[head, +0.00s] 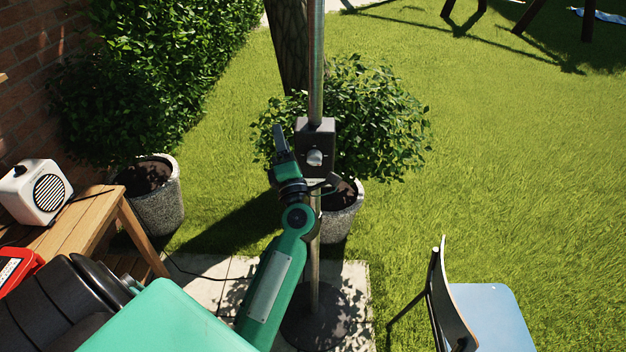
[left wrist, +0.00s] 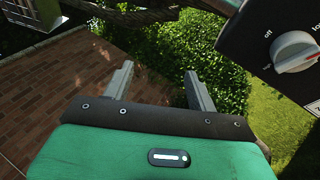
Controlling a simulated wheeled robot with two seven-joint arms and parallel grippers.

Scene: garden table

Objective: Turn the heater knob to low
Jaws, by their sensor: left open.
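The heater knob (head: 315,158) is a pale round knob on the dark control box (head: 316,133) on the heater's metal pole. In the left wrist view the knob (left wrist: 294,52) is at the upper right, with a red mark on its right side. The word "off" shows to its upper left; other labels are partly cut off or too small to read surely. My left gripper (head: 303,157) is close to the box; in the left wrist view its two fingers (left wrist: 160,82) are apart and empty, left of the knob. My right gripper is not in view.
The heater pole (head: 316,60) rises from a round base on paving. A potted bush (head: 375,120) stands behind it. A wooden table (head: 85,225) with a white speaker (head: 38,190) is at the left. A blue-seated chair (head: 490,315) stands at lower right. Open lawn lies right.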

